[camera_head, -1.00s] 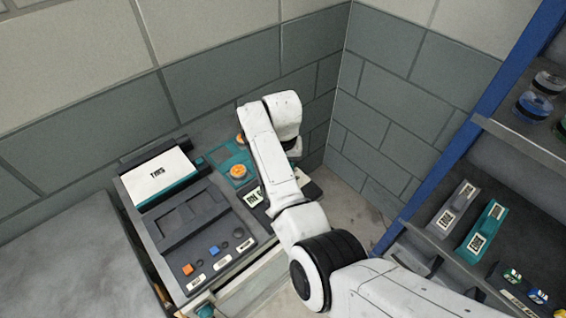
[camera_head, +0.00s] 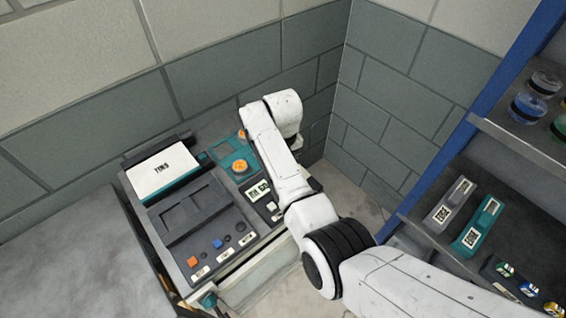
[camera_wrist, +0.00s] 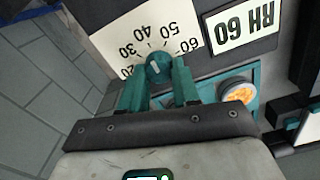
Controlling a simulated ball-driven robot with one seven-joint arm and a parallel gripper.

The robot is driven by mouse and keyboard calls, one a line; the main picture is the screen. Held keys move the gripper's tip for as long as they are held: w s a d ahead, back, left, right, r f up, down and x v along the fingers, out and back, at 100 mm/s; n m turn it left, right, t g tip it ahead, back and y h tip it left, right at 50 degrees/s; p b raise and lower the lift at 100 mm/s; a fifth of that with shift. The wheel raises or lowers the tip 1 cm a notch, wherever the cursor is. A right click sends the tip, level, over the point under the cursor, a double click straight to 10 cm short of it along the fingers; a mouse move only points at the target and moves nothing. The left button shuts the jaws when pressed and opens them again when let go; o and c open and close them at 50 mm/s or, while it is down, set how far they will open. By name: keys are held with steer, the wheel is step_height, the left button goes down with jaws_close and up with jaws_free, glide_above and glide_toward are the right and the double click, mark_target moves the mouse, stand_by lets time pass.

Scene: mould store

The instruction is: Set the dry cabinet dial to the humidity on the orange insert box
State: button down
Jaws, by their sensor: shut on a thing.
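In the wrist view, a teal dial knob (camera_wrist: 158,70) sits at the edge of a white scale plate (camera_wrist: 130,28) marked 20 to 60. A pale mark shows on the knob, but I cannot tell which number it points to. My gripper (camera_wrist: 160,80) has its teal fingers shut on the knob. A white label (camera_wrist: 242,27) to the right reads RH 60; it also shows in the head view (camera_head: 260,189). I cannot make out an orange insert box that bears it. In the head view my arm hides the gripper and dial.
A dark panel (camera_head: 200,218) with small orange and blue parts lies left of my arm. A blue-framed shelf (camera_head: 455,110) stands at right; walls close the back.

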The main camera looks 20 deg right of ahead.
steer(key=c, duration=0.8)
jaws_free()
step_height(320, 180, up, 11)
steer(key=shift+f+b, duration=0.1)
steer(key=shift+b, duration=0.8)
